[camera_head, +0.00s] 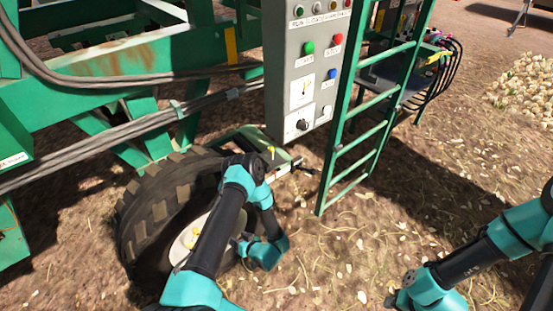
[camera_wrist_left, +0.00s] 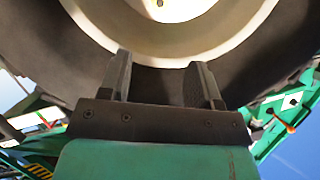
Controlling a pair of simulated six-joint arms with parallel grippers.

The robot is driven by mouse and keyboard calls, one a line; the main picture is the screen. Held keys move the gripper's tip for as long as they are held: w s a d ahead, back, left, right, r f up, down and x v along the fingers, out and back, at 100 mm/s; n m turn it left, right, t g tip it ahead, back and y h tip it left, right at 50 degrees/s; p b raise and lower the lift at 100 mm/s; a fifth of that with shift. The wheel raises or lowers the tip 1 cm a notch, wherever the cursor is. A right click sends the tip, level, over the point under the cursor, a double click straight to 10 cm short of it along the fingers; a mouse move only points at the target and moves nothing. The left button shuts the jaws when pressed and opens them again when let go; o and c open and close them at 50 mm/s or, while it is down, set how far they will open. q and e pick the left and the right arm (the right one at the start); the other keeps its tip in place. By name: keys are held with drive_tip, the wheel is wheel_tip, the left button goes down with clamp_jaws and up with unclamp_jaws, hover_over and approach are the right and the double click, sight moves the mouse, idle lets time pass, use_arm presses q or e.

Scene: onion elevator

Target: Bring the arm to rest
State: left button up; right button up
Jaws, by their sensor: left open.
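My left arm reaches in over the wheel, bent downward at the wrist. Its left gripper (camera_head: 238,243) is low beside the large black tyre (camera_head: 142,215) and points toward the wheel. In the left wrist view the left gripper (camera_wrist_left: 163,64) has its two dark fingers apart with nothing between them. The tyre and pale rim (camera_wrist_left: 230,40) fill the view behind the fingers; I cannot tell whether they touch. My right arm comes in at the lower right. Its gripper end is small and dark near the bottom edge, and its jaws cannot be made out.
A grey control box (camera_head: 305,75) with green, red and blue buttons and a dial hangs above. A green ladder (camera_head: 351,144) stands right of it. Green machine frame and cables fill the left. Onions (camera_head: 525,85) lie at the far right. Straw-strewn ground between the arms is open.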

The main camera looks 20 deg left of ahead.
use_arm(q)
drive_tip(key=shift+w, duration=0.1)
drive_tip(key=w+d+r+m+t+h, duration=0.25)
drive_tip(key=d+r+h, duration=0.45)
drive_tip(key=h, duration=0.4)
drive_tip(key=s+d+r+m+g+h, duration=0.5)
drive_tip(key=s+d+r+h, duration=0.1)
drive_tip(key=s+d+r, duration=0.2)
drive_tip(key=shift+s+d+r+g, duration=0.3)
drive_tip(key=shift+s+r+g, duration=0.1)
drive_tip(key=shift+s, duration=0.5)
